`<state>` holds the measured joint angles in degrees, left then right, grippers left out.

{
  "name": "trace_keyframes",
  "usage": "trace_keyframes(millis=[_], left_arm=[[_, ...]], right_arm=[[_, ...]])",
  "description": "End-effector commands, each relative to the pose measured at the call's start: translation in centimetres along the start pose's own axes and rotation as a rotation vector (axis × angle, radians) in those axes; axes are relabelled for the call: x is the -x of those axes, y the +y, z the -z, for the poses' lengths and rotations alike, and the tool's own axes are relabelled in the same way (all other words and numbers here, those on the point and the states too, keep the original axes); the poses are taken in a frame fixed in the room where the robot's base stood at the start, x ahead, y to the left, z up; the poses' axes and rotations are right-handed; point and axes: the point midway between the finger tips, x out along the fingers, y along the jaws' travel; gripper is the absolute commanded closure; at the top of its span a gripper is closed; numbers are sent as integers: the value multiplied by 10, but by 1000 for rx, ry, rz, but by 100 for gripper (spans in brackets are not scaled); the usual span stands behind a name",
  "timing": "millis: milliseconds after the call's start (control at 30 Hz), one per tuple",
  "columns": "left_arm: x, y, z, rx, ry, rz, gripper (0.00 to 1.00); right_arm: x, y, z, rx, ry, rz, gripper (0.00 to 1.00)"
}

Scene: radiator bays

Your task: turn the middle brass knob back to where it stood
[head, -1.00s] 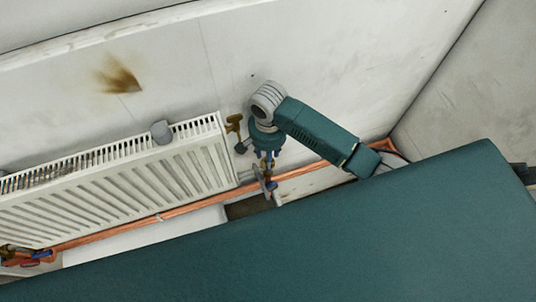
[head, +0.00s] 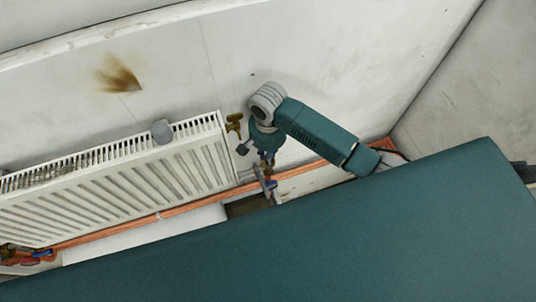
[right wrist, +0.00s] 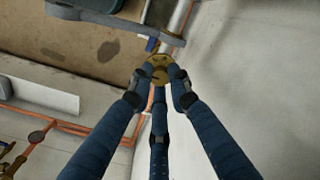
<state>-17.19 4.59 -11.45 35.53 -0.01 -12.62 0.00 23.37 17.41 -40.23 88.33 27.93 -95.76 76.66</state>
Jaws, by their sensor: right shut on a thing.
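My right gripper (head: 266,163) points down past the right end of the white radiator (head: 130,180) in the head view. In the right wrist view its blue fingers (right wrist: 160,78) are closed around a round brass knob (right wrist: 158,65). Only the knob's top face shows between the fingertips. In the head view the knob is mostly hidden by the gripper, and its turn angle cannot be read. My left gripper is not in view.
A brass fitting (head: 233,123) stands at the radiator's upper right corner, close beside my right wrist. Copper pipes (head: 300,182) run along the wall's foot. Brass, red and blue fittings (head: 35,256) sit at the far left. A grey cylinder (head: 161,131) stands on the radiator.

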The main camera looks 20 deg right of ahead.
Motion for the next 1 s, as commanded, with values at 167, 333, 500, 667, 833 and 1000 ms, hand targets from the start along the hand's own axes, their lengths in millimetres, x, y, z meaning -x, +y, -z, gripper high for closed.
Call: trace_keyframes(millis=[167, 333, 500, 667, 833, 1000], left_arm=[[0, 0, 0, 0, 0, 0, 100], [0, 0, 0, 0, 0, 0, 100], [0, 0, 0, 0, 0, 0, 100], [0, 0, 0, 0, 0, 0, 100], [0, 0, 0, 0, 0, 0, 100], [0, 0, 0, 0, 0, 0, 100]], right_arm=[[1, 0, 0, 114, 1, 1, 100], [1, 0, 0, 266, 1, 1, 100], [1, 0, 1, 429, 2, 1, 100], [1, 0, 1, 580, 3, 0, 100], [1, -1, 1, 742, 2, 1, 100], [1, -1, 1, 904, 3, 1, 100]])
